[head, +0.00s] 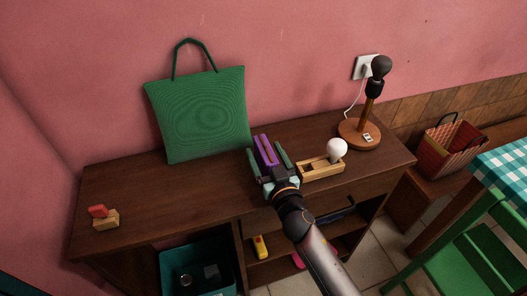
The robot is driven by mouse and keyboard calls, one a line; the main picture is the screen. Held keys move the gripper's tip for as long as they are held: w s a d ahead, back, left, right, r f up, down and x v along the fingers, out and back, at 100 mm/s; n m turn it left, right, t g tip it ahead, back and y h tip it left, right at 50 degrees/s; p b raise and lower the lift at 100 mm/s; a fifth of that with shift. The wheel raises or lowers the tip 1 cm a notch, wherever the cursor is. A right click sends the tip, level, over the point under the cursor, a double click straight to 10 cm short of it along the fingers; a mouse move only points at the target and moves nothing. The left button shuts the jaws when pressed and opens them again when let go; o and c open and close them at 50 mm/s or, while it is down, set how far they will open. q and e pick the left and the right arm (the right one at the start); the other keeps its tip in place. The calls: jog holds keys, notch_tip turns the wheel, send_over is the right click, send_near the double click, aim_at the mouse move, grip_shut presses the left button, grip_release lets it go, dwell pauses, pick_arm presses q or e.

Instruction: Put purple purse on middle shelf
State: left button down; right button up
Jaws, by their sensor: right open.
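A narrow purple object (267,148), which looks like the purple purse, is on the wooden desk top near the middle. My right gripper (265,154) reaches over the desk from the front. Its two fingers are open, one on each side of the purple object. I cannot tell whether they touch it. The gripper hides the object's near end. Open shelves (288,269) show below the desk top, partly hidden by my right arm. My left gripper is not in view.
A green bag (200,115) leans on the pink wall. A wooden tray with a white bulb (337,149) sits just right of the gripper, with a lamp (360,132) beyond. A yellow item (260,247) is on a shelf. A teal bin (192,285) stands below left.

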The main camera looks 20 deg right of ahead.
jog(key=shift+s, duration=0.1)
grip_shut()
dwell(0.7)
